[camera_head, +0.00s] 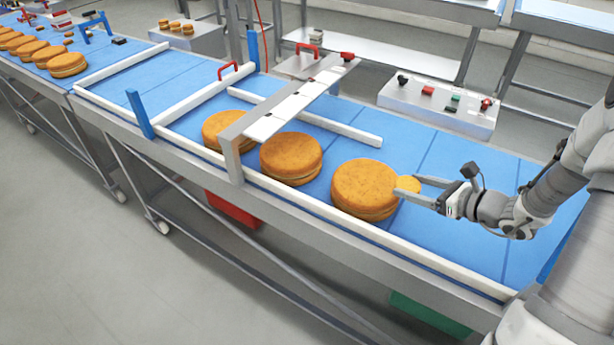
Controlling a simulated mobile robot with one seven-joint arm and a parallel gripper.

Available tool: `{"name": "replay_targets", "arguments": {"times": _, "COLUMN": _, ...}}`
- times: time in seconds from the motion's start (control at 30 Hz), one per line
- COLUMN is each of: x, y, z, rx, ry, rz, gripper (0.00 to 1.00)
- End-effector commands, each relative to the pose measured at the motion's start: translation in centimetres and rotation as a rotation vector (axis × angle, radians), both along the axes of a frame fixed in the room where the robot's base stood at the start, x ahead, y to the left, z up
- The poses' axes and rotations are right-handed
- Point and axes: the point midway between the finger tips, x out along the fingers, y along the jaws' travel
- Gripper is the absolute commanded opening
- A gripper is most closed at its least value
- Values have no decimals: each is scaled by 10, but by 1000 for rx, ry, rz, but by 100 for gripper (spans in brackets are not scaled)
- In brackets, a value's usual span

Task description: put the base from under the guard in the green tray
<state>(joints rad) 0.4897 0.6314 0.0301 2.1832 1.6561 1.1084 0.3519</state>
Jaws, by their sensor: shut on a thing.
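My gripper (418,188) is at the right end of the row, low over the blue belt. The metal guard (230,158) bridges the belt to the left. One filled round (291,157) sits just right of the guard, and another (222,128) is partly hidden behind its post. The green tray (428,314) is below the belt's near edge, mostly hidden by the frame.
White rails (380,238) edge the blue belt (470,150). A red tray (232,208) is under the conveyor. A control box (440,105) with buttons stands behind the belt. More rounds (66,64) lie at the far left. The belt behind my gripper is clear.

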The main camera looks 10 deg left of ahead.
Motion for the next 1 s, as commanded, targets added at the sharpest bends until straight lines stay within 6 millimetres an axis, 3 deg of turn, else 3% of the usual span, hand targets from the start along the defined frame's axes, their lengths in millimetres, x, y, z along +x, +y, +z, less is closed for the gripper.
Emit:
{"name": "replay_targets", "arguments": {"times": 0.03, "x": 5, "y": -4, "z": -16, "rx": -4, "ry": -5, "rz": -23, "gripper": 51}}
{"name": "replay_targets", "arguments": {"times": 0.3, "x": 25, "y": -21, "z": -26, "rx": -4, "ry": -6, "rz": -174, "gripper": 51}}
{"name": "replay_targets", "arguments": {"times": 0.6, "x": 37, "y": -38, "z": -30, "rx": -4, "ry": -7, "rz": -345, "gripper": 51}}
{"name": "replay_targets", "arguments": {"times": 1.0, "x": 39, "y": -50, "z": -21, "rx": -2, "ry": -1, "rz": -481, "gripper": 51}}
